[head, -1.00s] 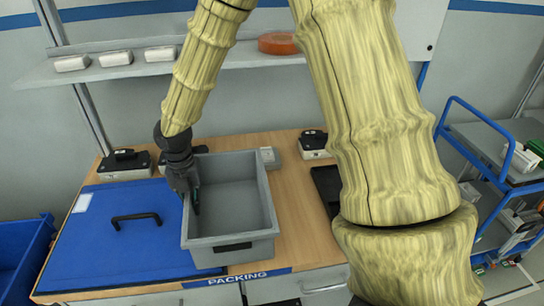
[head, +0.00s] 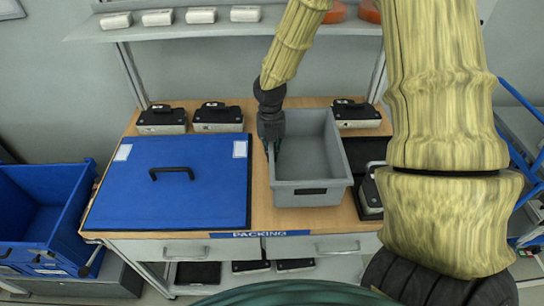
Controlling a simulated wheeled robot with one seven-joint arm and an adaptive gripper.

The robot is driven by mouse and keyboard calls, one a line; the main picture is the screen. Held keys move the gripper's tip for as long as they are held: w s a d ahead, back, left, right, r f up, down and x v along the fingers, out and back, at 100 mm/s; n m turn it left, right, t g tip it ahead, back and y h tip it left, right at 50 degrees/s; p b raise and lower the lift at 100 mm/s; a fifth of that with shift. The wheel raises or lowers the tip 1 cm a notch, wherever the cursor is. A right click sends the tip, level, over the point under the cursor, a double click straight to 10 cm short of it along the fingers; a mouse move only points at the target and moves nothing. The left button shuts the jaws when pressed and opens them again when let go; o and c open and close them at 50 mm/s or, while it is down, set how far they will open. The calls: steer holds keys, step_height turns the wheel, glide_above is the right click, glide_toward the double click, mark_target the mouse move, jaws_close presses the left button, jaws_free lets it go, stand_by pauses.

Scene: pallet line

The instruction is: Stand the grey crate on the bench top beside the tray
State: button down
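The grey crate (head: 313,199) is upright and empty at the middle right of the bench top (head: 260,215). It stands on or just above the wood; I cannot tell which. My gripper (head: 273,148) is at the crate's left wall and looks shut on it, with one dark finger showing inside; the other finger is hidden. The black tray (head: 367,148) lies just right of the crate, partly hidden by my arm. A black and white device (head: 370,195) is at its near end.
A flat blue panel with a black handle (head: 172,180) covers the bench's left part, with a strip of bare wood between it and the crate. Devices (head: 217,117) stand along the back. A shelf (head: 200,30) hangs above. A blue bin (head: 35,215) stands left.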

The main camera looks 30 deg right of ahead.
steer(key=shift+f+p, duration=0.65)
steer(key=shift+f, duration=1.1)
steer(key=c, duration=1.6)
jaws_free()
steer(key=shift+c, duration=0.2)
steer(key=shift+w+r+b, duration=0.15)
steer(key=shift+r+b, duration=0.7)
steer(key=shift+r, duration=2.2)
steer(key=shift+w+r+b, duration=0.15)
steer(key=shift+r+b, duration=0.65)
steer(key=shift+r, duration=2.25)
